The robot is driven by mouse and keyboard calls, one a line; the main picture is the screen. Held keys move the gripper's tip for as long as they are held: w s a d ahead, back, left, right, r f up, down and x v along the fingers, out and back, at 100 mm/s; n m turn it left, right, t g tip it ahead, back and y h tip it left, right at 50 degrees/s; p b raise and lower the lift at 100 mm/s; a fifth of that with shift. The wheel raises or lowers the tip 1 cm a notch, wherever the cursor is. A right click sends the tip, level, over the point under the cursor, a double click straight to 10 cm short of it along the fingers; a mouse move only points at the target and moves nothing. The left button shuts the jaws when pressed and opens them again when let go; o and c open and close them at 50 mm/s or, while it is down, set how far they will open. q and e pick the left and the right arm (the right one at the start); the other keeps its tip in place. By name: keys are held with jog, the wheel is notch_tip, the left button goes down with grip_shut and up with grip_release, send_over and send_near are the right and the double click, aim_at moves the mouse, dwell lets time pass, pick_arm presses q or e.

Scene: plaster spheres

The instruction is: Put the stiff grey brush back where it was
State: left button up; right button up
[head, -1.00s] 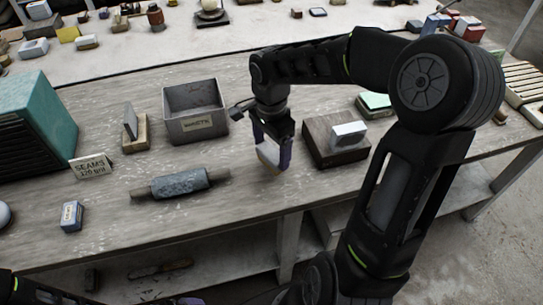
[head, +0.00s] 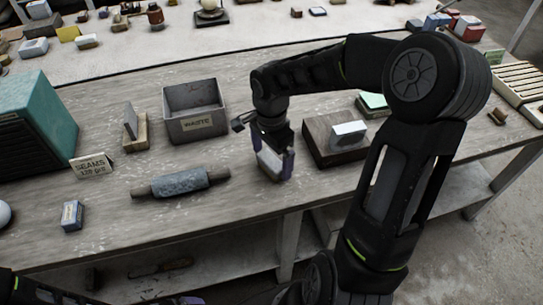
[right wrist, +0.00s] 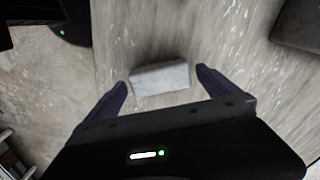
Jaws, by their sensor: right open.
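A light grey block (head: 270,163) sits at the middle of the workbench, between the fingers of my right gripper (head: 272,165). In the right wrist view the block (right wrist: 160,80) lies between the two open purple fingertips (right wrist: 161,80), with a gap on each side. No bristles show, so I cannot tell whether it is the stiff grey brush. Another pale grey block (head: 348,134) rests on a dark wooden block (head: 322,150) to the right. Of my left gripper only a purple bit (head: 187,300) shows at the bottom edge; its jaws are cut off.
A grey waste bin (head: 196,130) stands behind and left of my right gripper. A stone roller (head: 180,184), a "seams" card (head: 92,166), a block on a wooden stand (head: 134,143) and a small blue-grey box (head: 72,216) are further left. The bench (head: 235,225) is bare in front.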

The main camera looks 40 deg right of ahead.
aim_at(271, 160)
notch_tip(271, 160, up, 12)
jog(key=shift+b, duration=0.3)
dwell(0.3)
dwell(0.5)
